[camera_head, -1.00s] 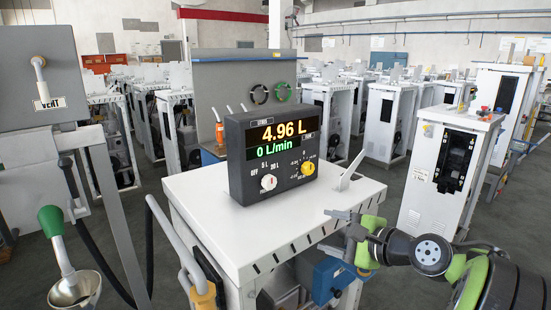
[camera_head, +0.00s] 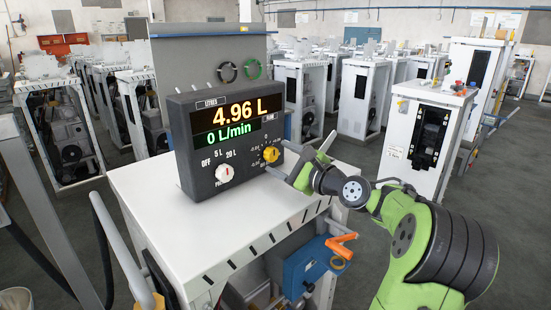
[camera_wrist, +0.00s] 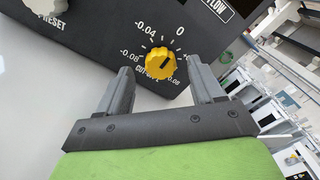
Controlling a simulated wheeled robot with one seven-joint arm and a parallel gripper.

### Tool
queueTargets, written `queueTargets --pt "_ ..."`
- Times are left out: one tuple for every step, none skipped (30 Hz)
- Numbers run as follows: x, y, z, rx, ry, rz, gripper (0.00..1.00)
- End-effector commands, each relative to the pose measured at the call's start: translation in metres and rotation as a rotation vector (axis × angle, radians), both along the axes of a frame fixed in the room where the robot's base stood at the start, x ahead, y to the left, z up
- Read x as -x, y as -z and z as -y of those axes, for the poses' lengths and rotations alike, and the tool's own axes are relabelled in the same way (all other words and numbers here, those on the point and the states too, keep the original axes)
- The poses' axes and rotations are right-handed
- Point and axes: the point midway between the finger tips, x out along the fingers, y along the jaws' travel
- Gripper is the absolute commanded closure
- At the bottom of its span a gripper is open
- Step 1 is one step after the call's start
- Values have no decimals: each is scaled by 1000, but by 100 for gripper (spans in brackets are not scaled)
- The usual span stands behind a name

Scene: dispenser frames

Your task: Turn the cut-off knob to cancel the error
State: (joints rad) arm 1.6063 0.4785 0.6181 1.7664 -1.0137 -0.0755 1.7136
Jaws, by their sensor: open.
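The yellow cut-off knob (camera_head: 271,154) is on the lower right of the dark display box (camera_head: 190,158), which stands on the white cabinet top. In the wrist view the knob (camera_wrist: 161,62) has a dark pointer line and a scale with -0.08, -0.04, 0 and 0.08 around it. My gripper (camera_wrist: 161,82) is open, with one finger to each side of and short of the knob; neither finger appears to touch it. In the head view my gripper (camera_head: 296,162) is just right of the knob. The display reads 4.96 L and 0 L/min.
A white preset knob (camera_head: 224,173) is left of the yellow knob and shows at the wrist view's upper left. The white cabinet top (camera_head: 200,222) is bare in front of the box. A blue box (camera_head: 308,266) with an orange handle is below my arm.

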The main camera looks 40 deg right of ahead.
Motion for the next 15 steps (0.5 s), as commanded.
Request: queueTargets --pt "-10 0 -2 1 -5 2 33" --pt "-14 0 -1 1 -4 1 33" --pt "-19 0 -1 0 -3 0 33" --pt "-22 0 -1 0 -3 0 33" --pt "-24 0 -1 0 -1 0 33" --pt "-26 0 -1 0 -1 -1 33" --pt "-27 0 -1 0 0 0 33" --pt "-28 0 -1 1 0 0 33" --pt "-28 0 -1 1 1 -1 33" --pt "-28 0 -1 1 1 -1 33" --pt "-28 0 -1 1 1 -1 33" --pt "-27 0 -1 1 1 -1 33" --pt "-27 0 -1 1 1 -1 33" --pt "-27 0 -1 1 1 -1 35" --pt "-27 0 -1 1 1 -1 41"
